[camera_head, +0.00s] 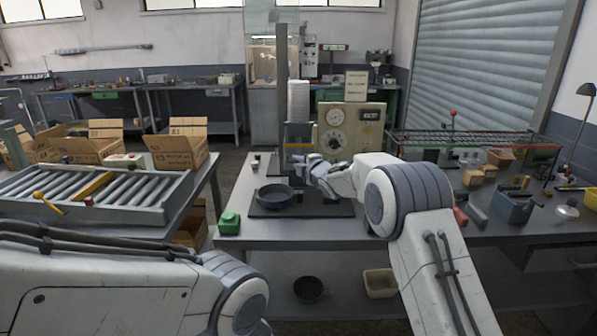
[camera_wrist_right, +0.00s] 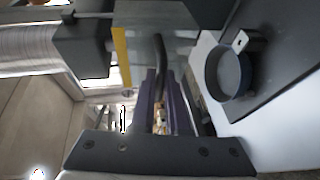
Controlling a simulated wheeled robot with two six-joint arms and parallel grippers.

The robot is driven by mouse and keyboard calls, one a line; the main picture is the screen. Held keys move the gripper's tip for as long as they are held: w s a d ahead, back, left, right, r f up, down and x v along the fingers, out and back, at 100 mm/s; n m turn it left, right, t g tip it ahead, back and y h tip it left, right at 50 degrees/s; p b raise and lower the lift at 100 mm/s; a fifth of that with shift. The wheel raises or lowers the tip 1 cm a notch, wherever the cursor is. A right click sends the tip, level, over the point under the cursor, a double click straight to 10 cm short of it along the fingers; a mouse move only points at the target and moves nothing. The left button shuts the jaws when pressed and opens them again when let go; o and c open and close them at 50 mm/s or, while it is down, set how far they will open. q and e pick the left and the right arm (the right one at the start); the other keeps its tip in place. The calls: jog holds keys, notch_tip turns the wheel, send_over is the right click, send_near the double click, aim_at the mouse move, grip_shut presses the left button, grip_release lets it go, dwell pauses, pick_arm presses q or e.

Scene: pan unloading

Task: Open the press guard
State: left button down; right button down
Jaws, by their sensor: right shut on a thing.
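The press (camera_head: 282,95) stands at the back of the middle table, with a tall dark column and a pale ribbed cylinder. Its guard (camera_head: 297,146) is a translucent panel with a yellow edge; in the right wrist view the guard (camera_wrist_right: 143,45) lies just beyond my fingers. My right gripper (camera_head: 308,164) is at the guard's lower front. In the wrist view its fingers (camera_wrist_right: 165,90) are closed around a dark curved handle (camera_wrist_right: 160,50) on the guard. A dark blue pan (camera_head: 273,196) sits below and left of the gripper, and the pan (camera_wrist_right: 246,72) lies apart from the fingers. My left gripper is out of view.
A green button box (camera_head: 230,222) is at the table's front left corner. A control box with dials (camera_head: 351,131) stands behind the gripper. A roller conveyor (camera_head: 100,208) and cardboard boxes are on the left. The right bench holds a wire rack (camera_head: 470,138) and a blue-grey caddy (camera_head: 512,208).

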jog(key=shift+r, duration=0.25)
jog(key=c, duration=1.2)
grip_release()
jog(key=shift+f, duration=0.1)
jog(key=b+v, duration=0.3)
jog(key=v, duration=0.7)
jog(key=shift+s+b, duration=0.2)
jog(key=shift+b, duration=0.2)
jog(key=shift+d, duration=0.1)
